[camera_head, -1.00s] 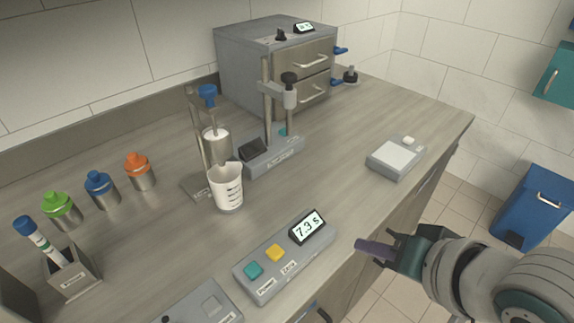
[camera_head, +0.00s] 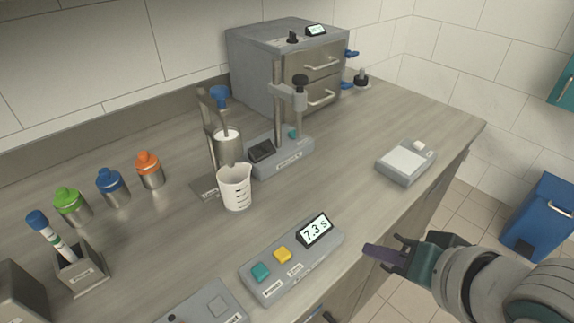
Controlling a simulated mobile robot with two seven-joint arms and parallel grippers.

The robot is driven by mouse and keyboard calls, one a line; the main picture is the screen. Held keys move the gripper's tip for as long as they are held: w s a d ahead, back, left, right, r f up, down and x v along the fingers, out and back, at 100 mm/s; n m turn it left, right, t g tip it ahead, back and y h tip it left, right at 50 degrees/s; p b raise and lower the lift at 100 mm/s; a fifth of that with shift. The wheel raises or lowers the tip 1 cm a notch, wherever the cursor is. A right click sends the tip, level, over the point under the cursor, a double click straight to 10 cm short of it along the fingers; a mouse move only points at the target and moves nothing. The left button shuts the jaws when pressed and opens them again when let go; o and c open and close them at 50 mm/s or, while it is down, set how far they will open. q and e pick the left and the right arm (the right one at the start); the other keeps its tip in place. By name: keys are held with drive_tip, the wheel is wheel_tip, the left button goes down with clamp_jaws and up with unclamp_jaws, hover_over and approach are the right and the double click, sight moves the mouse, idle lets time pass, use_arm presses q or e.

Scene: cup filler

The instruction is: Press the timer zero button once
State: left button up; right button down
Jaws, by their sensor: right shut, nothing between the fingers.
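The timer (camera_head: 292,268) is a grey sloped box near the counter's front edge. Its display (camera_head: 314,230) reads 7.3 s. A yellow button (camera_head: 282,255) sits in its middle, above a label that seems to read Zero. A teal button (camera_head: 260,271) sits to its left, above another label. My right gripper (camera_head: 383,252) is to the right of the timer, past the counter's front edge, apart from it. It is shut and empty, with its fingers pointing left toward the timer. My left gripper is not in view.
A white beaker (camera_head: 235,187) stands behind the timer, beside a stand (camera_head: 278,155). A scale (camera_head: 406,162) is at the right. Another grey device (camera_head: 205,306) is left of the timer. Capped bottles (camera_head: 112,187) stand at the left. Counter between timer and scale is clear.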

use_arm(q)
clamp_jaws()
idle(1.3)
